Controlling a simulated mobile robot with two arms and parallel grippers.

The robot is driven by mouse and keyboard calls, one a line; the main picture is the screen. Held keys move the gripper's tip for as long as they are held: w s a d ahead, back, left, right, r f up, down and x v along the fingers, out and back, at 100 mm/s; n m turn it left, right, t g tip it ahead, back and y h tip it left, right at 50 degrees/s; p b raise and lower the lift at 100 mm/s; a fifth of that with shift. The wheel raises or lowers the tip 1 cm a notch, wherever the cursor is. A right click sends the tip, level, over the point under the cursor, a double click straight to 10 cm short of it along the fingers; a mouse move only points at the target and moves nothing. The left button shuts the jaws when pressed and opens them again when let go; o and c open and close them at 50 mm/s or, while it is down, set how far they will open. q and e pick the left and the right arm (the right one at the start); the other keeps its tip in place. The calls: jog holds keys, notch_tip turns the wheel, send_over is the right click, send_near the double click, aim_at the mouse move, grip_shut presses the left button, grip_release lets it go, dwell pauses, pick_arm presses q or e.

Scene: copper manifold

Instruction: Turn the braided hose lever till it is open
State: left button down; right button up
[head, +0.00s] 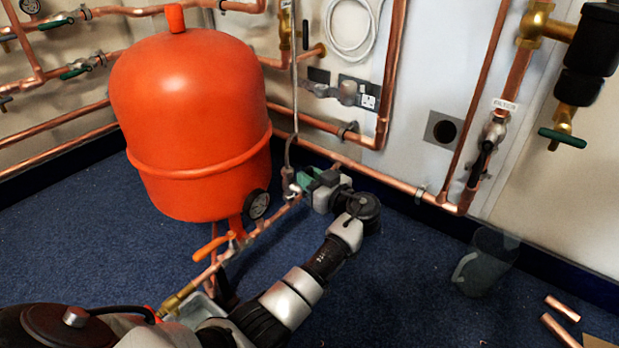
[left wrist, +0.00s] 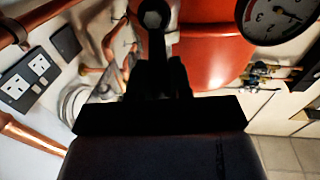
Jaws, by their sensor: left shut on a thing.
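The braided hose (head: 293,95) hangs down beside the red vessel to a valve (head: 290,183) on the low copper pipe. A green lever (head: 304,179) shows at this valve, partly hidden by my left gripper (head: 309,187). The left gripper is shut on the lever, reaching it from the right. In the left wrist view the dark fingers (left wrist: 155,65) point up at a round fitting end (left wrist: 152,18). The lever itself is too dark to make out there, so its exact angle is unclear. My right gripper is not in view.
The red vessel (head: 190,110) stands close left of the valve, with a gauge (head: 257,204) and an orange lever (head: 212,248) below. Copper pipe (head: 350,165) runs along the wall behind.

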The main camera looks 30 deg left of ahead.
aim_at(310, 167)
pick_arm(q)
jog(key=c, duration=1)
grip_release()
jog(key=shift+c, duration=0.2)
jog(key=shift+r+p, duration=0.4)
jog(key=shift+r, duration=0.05)
notch_tip(310, 167, up, 4)
jog(key=p, duration=0.3)
jog(key=shift+r+p, duration=0.15)
jog(key=shift+p, duration=0.25)
jog(key=d+r+p, duration=0.5)
jog(key=d, duration=0.6)
jog(key=shift+s+d+r+p, duration=0.3)
jog(key=shift+d+r+p, duration=0.05)
jog(key=shift+r, duration=0.05)
